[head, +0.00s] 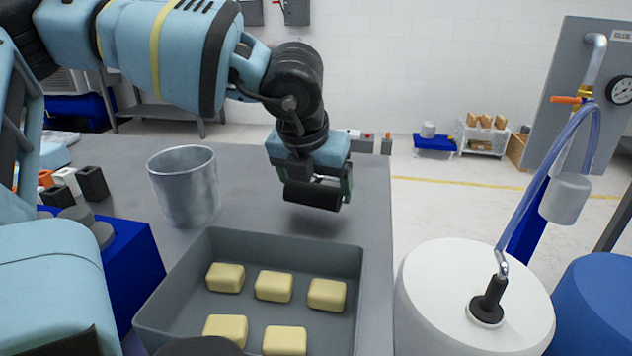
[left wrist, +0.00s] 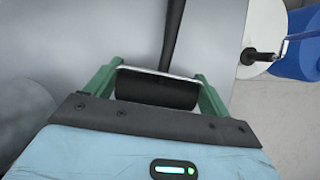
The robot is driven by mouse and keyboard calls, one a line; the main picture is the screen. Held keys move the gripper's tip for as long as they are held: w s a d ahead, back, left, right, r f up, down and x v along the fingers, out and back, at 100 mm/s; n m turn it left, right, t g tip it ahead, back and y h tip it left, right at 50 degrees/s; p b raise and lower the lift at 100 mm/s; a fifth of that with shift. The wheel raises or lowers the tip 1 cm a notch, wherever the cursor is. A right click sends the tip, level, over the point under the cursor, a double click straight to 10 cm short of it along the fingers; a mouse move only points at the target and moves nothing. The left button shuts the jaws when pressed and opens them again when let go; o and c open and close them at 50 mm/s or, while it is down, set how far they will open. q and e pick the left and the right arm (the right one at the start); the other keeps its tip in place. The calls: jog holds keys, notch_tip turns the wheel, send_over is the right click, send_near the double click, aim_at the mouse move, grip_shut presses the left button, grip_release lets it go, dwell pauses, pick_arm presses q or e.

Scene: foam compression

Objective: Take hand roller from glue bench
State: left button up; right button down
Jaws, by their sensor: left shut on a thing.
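The hand roller (head: 312,195) has a black cylinder and hangs just above the grey bench (head: 120,165), behind the grey tray. My left gripper (head: 320,178) is shut on the hand roller. In the left wrist view the black cylinder of the roller (left wrist: 157,90) lies between the green fingers of my left gripper (left wrist: 157,82), and a dark handle runs away from it. The fingers cover the cylinder's ends. My right gripper is not in clear view.
A grey tray (head: 150,313) with several yellow foam blocks stands in front. A metal bucket (head: 187,187) stands left of the roller. A blue box (head: 133,265) is at left. A white drum (head: 425,300) with a hose stands right of the bench edge.

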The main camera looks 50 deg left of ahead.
pick_arm(q)
notch_tip(320, 180, up, 17)
jog(key=p, duration=0.2)
jog(key=shift+f, duration=0.15)
dwell(0.4)
